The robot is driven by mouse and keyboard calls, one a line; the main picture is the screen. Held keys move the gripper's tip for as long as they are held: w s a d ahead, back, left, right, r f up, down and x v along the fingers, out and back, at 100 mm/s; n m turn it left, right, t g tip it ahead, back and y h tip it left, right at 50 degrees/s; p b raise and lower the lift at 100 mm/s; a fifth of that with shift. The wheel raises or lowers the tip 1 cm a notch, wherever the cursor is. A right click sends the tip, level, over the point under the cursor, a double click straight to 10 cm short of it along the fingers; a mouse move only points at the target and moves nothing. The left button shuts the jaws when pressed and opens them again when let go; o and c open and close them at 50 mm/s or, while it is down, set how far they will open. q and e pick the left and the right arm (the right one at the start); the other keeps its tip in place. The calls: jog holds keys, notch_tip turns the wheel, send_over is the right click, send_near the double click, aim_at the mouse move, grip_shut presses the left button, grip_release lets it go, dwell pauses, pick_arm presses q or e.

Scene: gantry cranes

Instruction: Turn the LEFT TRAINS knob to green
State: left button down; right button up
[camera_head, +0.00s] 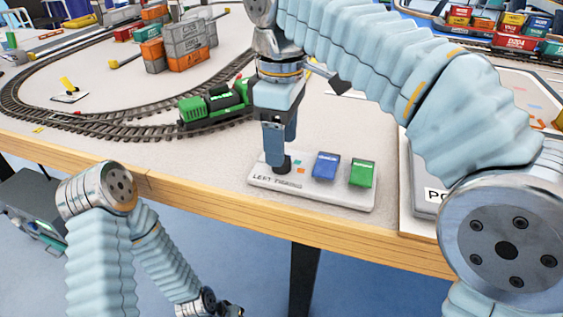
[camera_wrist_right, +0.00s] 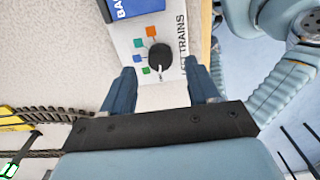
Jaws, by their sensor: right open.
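The LEFT TRAINS panel (camera_head: 312,192) is a white slab near the table's front edge. Its black round knob (camera_wrist_right: 159,57) stands at the panel's left end in the head view. In the right wrist view a light pointer line on the knob points down the picture, just right of the lower green mark (camera_wrist_right: 147,70). An orange mark (camera_wrist_right: 152,31), a teal mark and a blue mark (camera_wrist_right: 138,58) are also beside the knob. My right gripper (camera_wrist_right: 159,66) is open, its fingers on either side of the knob; contact cannot be told.
A blue button block (camera_head: 326,165) and a green one (camera_head: 362,173) stand on the panel right of the knob. A green locomotive (camera_head: 213,103) sits on the track behind. Another panel (camera_head: 423,180) lies to the right, partly behind my right arm.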

jog(key=shift+f+b, duration=0.3)
jog(key=shift+f, duration=1.25)
jog(key=shift+c, duration=0.3)
jog(key=c, duration=1)
